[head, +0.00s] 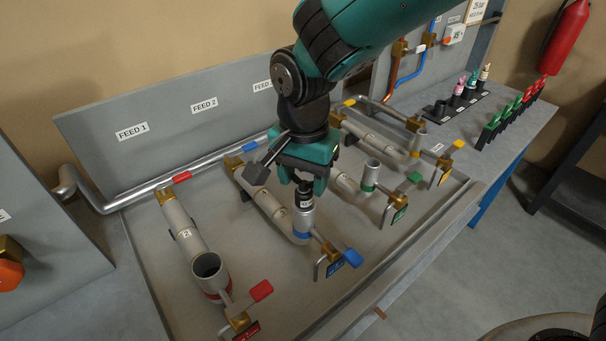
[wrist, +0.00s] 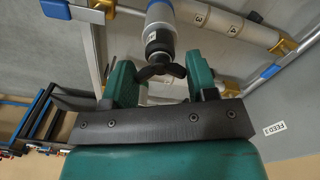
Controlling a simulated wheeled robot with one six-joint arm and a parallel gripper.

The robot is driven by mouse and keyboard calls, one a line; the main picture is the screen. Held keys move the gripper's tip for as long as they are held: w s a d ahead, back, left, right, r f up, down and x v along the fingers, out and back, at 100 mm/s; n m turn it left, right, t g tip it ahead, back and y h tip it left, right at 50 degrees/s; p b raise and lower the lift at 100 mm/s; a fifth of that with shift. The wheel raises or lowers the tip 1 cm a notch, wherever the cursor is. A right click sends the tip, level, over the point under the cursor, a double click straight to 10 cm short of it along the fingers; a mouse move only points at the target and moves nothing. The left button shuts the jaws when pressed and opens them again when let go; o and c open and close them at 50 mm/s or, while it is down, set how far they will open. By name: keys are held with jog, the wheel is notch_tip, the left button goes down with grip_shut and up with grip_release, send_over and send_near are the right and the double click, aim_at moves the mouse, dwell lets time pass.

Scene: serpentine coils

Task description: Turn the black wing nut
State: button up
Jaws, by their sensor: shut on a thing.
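The black wing nut (wrist: 160,72) shows in the wrist view, its wings spread between the two green fingers of my gripper (wrist: 161,78). It sits at the end of a black fitting (wrist: 157,46) on a grey pipe with a blue band (wrist: 160,12). In the head view my gripper (head: 304,176) points down over the upright pipe with the blue band (head: 302,222), at the black labelled fitting (head: 304,197) in its mouth. The gripper is shut on the wing nut. In the head view the fingers mostly hide the nut.
An open upright pipe with a red band (head: 208,268) stands to the left. One with a green band (head: 371,174) stands to the right. A blue valve handle (head: 353,258) is close in front. A back panel (head: 100,150) carries FEED labels. Colored plugs (head: 472,82) stand at the back right.

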aim_at(304, 177)
jog(key=n, duration=0.6)
jog(key=shift+p, duration=0.3)
jog(key=n, duration=0.4)
jog(key=shift+f+n, duration=0.1)
jog(key=shift+n, duration=0.3)
jog(key=o, duration=0.9)
jog(key=shift+o, duration=0.2)
notch_tip(304, 177, up, 18)
jog(key=b, duration=0.2)
jog(key=shift+f, duration=0.25)
